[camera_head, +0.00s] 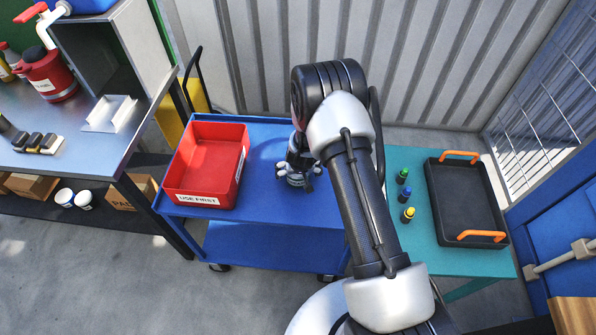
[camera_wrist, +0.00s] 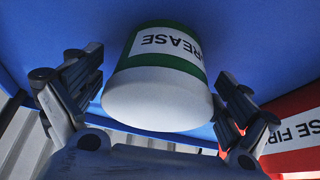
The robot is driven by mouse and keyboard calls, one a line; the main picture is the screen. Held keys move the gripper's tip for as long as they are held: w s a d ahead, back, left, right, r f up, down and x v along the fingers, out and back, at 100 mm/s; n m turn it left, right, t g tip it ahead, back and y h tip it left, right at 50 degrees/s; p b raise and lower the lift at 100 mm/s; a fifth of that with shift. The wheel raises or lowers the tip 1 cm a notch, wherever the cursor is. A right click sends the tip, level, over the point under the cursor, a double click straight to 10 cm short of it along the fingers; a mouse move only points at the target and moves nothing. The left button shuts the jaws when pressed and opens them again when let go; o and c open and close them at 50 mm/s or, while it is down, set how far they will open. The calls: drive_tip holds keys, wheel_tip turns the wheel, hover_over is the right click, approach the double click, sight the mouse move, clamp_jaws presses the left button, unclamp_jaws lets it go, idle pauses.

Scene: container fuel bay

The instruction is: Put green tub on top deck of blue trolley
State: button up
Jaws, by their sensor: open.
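The green tub (camera_wrist: 157,105) is white with a green band and a label reading GREASE. In the wrist view it sits between my gripper's spread fingers, with a gap at each side and blue surface behind it. My gripper (camera_head: 297,172) is open and low over the top deck of the blue trolley (camera_head: 262,190), right of the red bin. In the head view the tub is mostly or wholly hidden by my gripper. I cannot tell whether its base rests fully on the deck.
A red USE FIRST bin (camera_head: 208,163) fills the deck's left end. Right of my arm, a teal table (camera_head: 425,240) holds small capped bottles (camera_head: 405,195) and a black tray with orange handles (camera_head: 466,200). A corrugated wall (camera_head: 430,60) stands behind. The deck's front middle is clear.

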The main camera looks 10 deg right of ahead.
drive_tip(key=s+a+r+y+p, duration=0.1)
drive_tip(key=s+r, duration=0.4)
drive_tip(key=r, duration=0.8)
drive_tip(key=s+a+r+n+p, duration=0.1)
drive_tip(key=s+r, duration=0.4)
drive_tip(key=r, duration=0.7)
drive_tip(key=s+a+r+y+p, duration=0.1)
drive_tip(key=s+r, duration=0.4)
drive_tip(key=r, duration=0.8)
drive_tip(key=s+d+r, duration=0.1)
drive_tip(key=s+r, duration=0.1)
drive_tip(key=s, duration=0.5)
drive_tip(key=s+d+r+h, duration=0.1)
drive_tip(key=s+r, duration=0.2)
drive_tip(key=s, duration=0.4)
drive_tip(key=s+d+r, duration=0.1)
drive_tip(key=s+r, duration=0.2)
drive_tip(key=s, duration=0.4)
drive_tip(key=shift+s+r, duration=0.15)
